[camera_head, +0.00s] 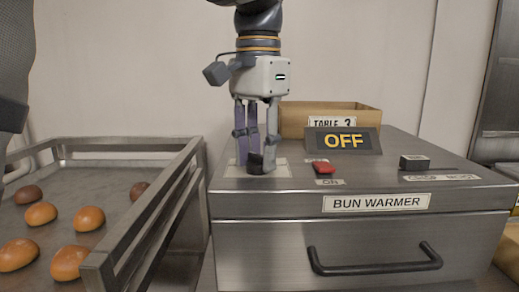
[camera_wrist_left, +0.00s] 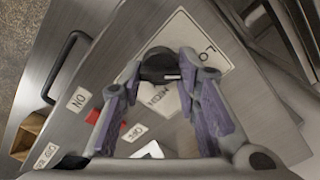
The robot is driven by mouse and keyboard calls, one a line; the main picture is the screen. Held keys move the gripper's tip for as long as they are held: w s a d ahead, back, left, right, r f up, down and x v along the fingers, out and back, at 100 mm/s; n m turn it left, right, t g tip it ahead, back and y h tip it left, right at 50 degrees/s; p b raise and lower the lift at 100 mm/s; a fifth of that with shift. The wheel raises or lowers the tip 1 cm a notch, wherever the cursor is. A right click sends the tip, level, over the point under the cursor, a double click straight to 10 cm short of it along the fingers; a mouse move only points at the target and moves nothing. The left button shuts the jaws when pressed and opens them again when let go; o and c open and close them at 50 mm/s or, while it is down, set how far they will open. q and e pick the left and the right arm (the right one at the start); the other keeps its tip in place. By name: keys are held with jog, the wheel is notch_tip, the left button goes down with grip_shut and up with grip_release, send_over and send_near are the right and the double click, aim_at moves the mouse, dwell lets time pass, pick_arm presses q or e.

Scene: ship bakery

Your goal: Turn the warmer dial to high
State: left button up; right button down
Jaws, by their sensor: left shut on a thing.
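The bun warmer (camera_head: 280,205) is a steel unit with a flat top. Its black round dial (camera_head: 255,163) stands on a pale label plate at the left of the top. The exact dial setting is hard to read. My right gripper is not in view.
A display (camera_head: 344,141) reads OFF. A red switch (camera_head: 323,168) sits right of the dial, between OFF and ON labels. A black slider knob (camera_head: 414,162) is farther right. A wooden box (camera_head: 365,118) stands behind. A steel tray (camera_head: 110,185) with several buns is at left.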

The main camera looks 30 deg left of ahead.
aim_at(257, 154)
pick_arm(q)
jog(key=m, duration=0.5)
jog(key=shift+s+m, duration=0.1)
jog(key=shift+m, duration=0.2)
jog(key=m, duration=0.9)
jog(key=shift+m, duration=0.4)
jog(key=shift+r+m, duration=0.1)
jog(key=shift+m, duration=2.4)
jog(key=o, duration=1.2)
jog(key=shift+c, duration=0.2)
notch_tip(257, 154, up, 7)
jog(key=shift+r, duration=0.2)
